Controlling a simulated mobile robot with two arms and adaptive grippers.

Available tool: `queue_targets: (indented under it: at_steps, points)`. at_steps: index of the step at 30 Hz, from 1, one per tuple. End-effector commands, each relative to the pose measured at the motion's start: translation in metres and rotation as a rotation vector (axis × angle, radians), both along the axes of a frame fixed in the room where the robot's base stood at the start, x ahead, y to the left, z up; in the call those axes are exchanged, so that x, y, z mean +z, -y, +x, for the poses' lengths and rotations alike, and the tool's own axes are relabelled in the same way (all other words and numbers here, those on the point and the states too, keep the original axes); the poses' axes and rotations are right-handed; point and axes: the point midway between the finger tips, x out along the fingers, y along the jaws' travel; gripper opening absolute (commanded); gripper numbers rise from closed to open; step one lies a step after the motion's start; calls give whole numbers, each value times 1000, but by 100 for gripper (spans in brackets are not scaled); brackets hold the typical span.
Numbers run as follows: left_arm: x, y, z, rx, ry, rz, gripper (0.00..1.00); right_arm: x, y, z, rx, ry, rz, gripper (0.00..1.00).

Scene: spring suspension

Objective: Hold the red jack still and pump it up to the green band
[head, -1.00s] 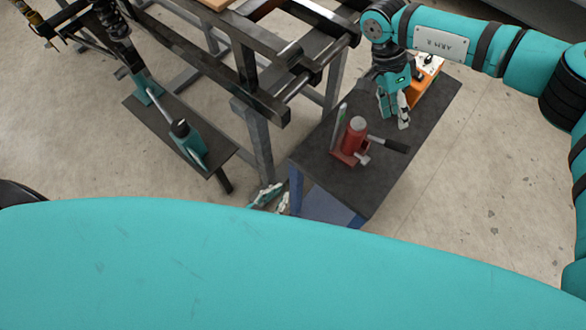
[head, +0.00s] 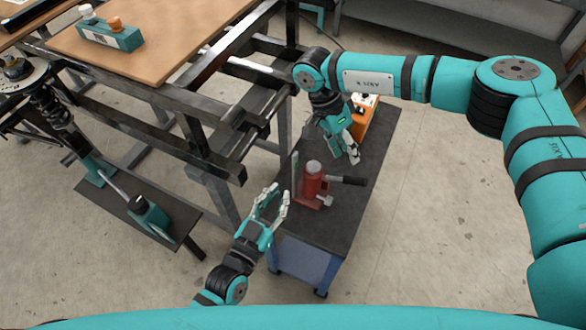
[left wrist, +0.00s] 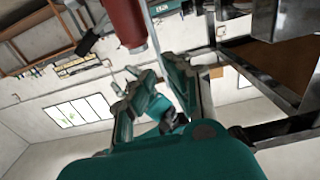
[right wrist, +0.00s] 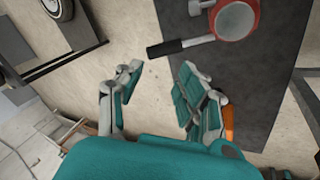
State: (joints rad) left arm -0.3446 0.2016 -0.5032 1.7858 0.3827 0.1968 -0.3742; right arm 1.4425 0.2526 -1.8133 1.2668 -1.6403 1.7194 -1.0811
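The red jack (head: 313,182) stands upright on the dark top of a small cart, with its black-gripped handle (head: 350,181) pointing right. A thin upright gauge with green on it (head: 295,165) stands at the jack's left; its band is too small to read. My left gripper (head: 275,197) is open and empty, just left of the jack and apart from it. The jack's red body also shows at the top of the left wrist view (left wrist: 125,20). My right gripper (head: 347,158) is open above the cart, behind the handle. In the right wrist view the handle (right wrist: 180,46) lies beyond its fingertips (right wrist: 160,72).
The cart top (head: 370,150) carries an orange box (head: 362,115) behind my right gripper. A dark metal frame with a wooden top (head: 160,45) stands to the left. Floor right of the cart is clear.

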Motion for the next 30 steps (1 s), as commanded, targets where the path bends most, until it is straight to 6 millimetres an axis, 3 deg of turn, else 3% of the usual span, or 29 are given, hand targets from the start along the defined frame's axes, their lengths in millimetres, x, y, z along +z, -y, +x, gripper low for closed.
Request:
queue_targets:
  at_steps: [6,13,27,30]
  points:
    - [1,21,40,0,1,-2,13,0,0,0,0,0,0,38]
    - [0,36,70,-1,1,0,13,0,0,0,0,0,0,38]
    - [0,42,82,-1,-1,0,13,0,0,0,0,0,0,38]
    - [0,41,82,-1,-1,0,2,0,0,0,0,0,0,38]
